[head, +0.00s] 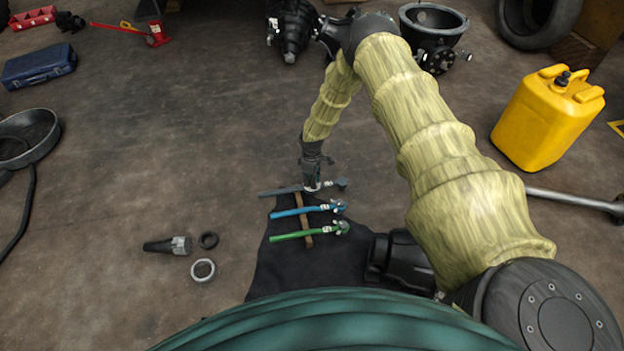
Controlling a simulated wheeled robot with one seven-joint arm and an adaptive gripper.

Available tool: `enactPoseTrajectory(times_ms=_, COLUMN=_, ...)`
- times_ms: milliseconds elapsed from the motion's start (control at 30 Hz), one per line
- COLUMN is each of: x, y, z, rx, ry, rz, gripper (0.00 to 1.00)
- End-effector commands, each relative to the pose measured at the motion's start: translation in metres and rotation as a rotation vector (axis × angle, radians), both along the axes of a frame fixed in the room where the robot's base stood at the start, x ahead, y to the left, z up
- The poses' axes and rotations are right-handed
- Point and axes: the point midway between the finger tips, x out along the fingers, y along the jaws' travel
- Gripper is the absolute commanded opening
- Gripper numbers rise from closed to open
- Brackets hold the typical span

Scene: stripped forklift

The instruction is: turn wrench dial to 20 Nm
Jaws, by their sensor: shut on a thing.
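Three torque wrenches lie side by side on a black cloth (278,270) on the floor, across a brown wooden strip (305,226). The grey wrench (280,191) is farthest, the blue wrench (300,211) is in the middle and the green wrench (290,236) is nearest. Their heads point right. My gripper (312,186) points down and is shut on the grey wrench, right of its middle and close to its head. The fingers cover that part of the wrench. Dial markings are too small to read.
Left of the cloth lie a dark tool (165,245), a black ring (208,240) and a pale ring (203,270). A yellow jerrycan (545,120) stands at right, near a metal bar (570,198). A blue case (38,68) sits far left. The floor left of the arm is mostly clear.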

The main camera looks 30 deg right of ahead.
Motion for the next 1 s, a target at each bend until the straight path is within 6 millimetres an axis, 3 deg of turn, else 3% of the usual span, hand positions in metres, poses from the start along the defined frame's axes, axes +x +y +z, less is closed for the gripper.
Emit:
enactPoseTrajectory(times_ms=500, x=-0.0002, y=0.0002, z=-0.0001, rx=0.001, ry=0.002, rz=0.431, gripper=0.0)
enactPoseTrajectory(times_ms=1000, x=-0.0003, y=0.0, z=-0.0002, rx=0.001, ry=0.002, rz=0.595, gripper=0.0)
